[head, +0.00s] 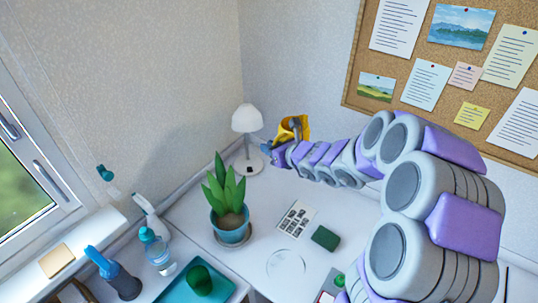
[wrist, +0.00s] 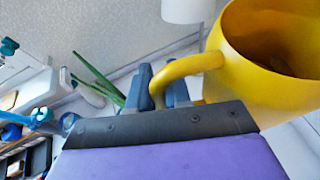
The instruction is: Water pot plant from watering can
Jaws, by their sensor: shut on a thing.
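A yellow watering can (head: 293,128) is held up at the end of my arm, to the right of the white lamp in the head view. In the wrist view the can (wrist: 262,62) fills the upper right, its open top showing. My gripper (wrist: 165,88) is shut on the can's curved handle. In the head view my gripper (head: 280,150) is small and partly hidden by the arm. The pot plant (head: 226,195) stands in a teal pot (head: 231,230) on a saucer, left of and nearer than the can. Its green leaves also show in the wrist view (wrist: 98,78).
A white lamp (head: 247,122) stands close behind the plant, beside the can. A spray bottle (head: 157,250), a teal tray (head: 222,285) with a green cup, a dark green block (head: 326,238) and a printed sheet (head: 297,218) are on the desk. A window is at left.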

